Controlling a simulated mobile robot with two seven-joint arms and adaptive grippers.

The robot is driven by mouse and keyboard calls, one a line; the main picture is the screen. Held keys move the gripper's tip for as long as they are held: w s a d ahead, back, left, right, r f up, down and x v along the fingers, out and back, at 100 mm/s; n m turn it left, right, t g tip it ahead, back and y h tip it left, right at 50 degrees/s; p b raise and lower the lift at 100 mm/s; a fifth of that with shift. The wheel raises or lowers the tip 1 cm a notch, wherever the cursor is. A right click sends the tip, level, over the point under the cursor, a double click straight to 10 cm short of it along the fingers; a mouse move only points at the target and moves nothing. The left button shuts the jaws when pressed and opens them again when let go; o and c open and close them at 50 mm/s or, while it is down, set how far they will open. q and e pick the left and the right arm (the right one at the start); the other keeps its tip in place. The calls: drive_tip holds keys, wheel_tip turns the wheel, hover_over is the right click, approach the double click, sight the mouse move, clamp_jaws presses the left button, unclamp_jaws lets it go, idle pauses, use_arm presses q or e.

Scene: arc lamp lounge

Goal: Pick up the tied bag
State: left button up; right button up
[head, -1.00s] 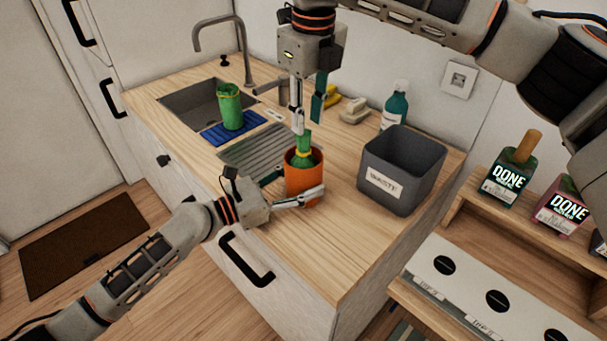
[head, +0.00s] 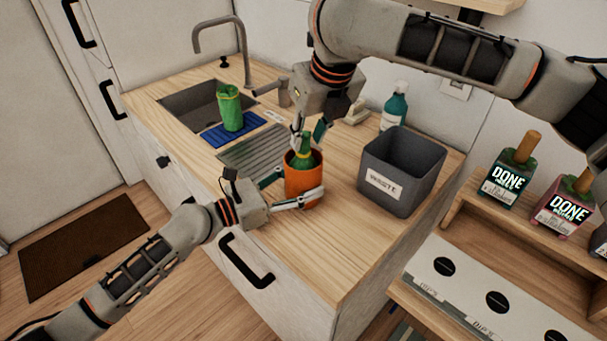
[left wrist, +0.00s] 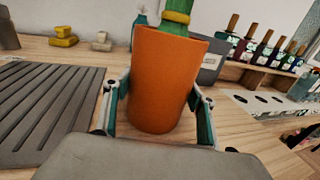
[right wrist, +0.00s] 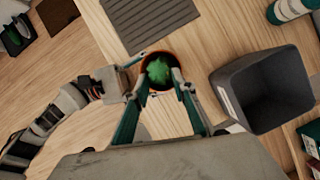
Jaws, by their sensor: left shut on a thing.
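The tied bag (head: 304,151) is green and stands upright in an orange cup (head: 304,183) on the wooden counter. Its yellow tie (left wrist: 177,17) shows above the rim in the left wrist view. My left gripper (head: 298,192) is shut on the cup, one finger on each side. My right gripper (head: 309,130) points down at the bag's top. In the right wrist view the bag (right wrist: 160,76) lies between its two fingers, which are spread apart. The lower part of the bag is hidden inside the cup.
A grey waste bin (head: 424,160) stands right of the cup, a teal bottle (head: 394,106) behind it. A shelf with labelled bottles (head: 508,170) is at right.

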sight(304, 151)
drive_tip(key=shift+x, duration=2.9)
drive_tip(key=shift+s, duration=0.1)
clamp_jaws()
